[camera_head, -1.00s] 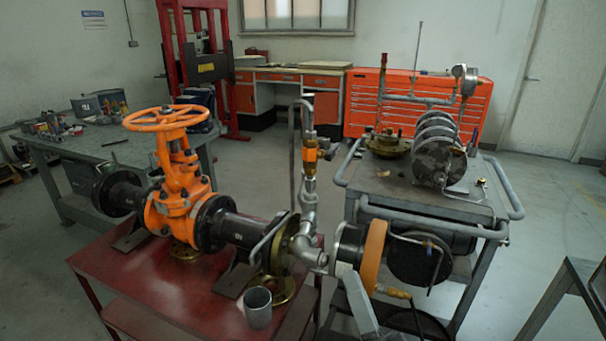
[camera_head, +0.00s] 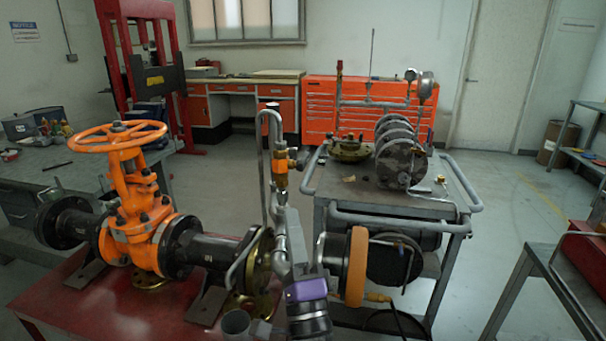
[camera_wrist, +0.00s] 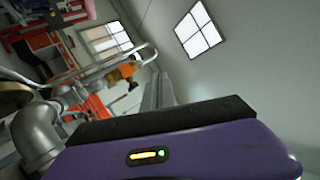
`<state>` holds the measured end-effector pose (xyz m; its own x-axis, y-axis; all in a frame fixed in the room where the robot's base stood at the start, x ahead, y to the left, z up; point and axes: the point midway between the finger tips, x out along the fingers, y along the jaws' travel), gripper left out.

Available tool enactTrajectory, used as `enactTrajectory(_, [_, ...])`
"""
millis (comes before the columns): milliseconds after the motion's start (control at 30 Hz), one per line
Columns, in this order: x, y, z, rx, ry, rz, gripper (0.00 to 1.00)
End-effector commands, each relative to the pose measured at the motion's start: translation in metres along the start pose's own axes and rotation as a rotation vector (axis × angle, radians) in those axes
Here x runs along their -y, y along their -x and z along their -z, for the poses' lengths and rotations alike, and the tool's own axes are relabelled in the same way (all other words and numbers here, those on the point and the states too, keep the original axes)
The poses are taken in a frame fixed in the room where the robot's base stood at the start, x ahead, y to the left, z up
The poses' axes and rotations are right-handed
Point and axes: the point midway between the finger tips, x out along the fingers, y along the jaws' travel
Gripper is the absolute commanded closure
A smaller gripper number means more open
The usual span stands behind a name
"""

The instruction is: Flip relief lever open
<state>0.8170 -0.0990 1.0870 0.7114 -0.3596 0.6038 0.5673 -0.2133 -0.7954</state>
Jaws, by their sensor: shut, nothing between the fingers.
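The orange relief valve body (camera_head: 280,172) sits on a thin upright grey pipe above the brass flange, right of the big orange gate valve (camera_head: 132,225). A small dark piece sticks out at its right side (camera_head: 299,160), perhaps the lever; I cannot tell its position surely. In the wrist view the orange body (camera_wrist: 122,74) shows with a small dark piece beside it. My gripper (camera_head: 283,203) reaches up from my purple wrist in front of the pipe, its tip just below the orange body. It is shut and empty. In the wrist view its grey fingers (camera_wrist: 158,88) point toward the pipe bend, apparently right of the valve.
A grey cart (camera_head: 345,195) holds gauges and a finned cylinder behind. A curved grey pipe (camera_head: 268,113) arches above the valve.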

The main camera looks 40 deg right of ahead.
Motion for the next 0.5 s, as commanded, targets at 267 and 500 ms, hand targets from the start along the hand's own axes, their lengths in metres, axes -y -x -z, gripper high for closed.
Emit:
enactTrajectory(267, [-0.013,-0.055,0.008,-0.179,-0.399,0.019,1.00])
enactTrajectory(500, [-0.060,-0.087,0.027,-0.428,-0.936,0.014,1.00])
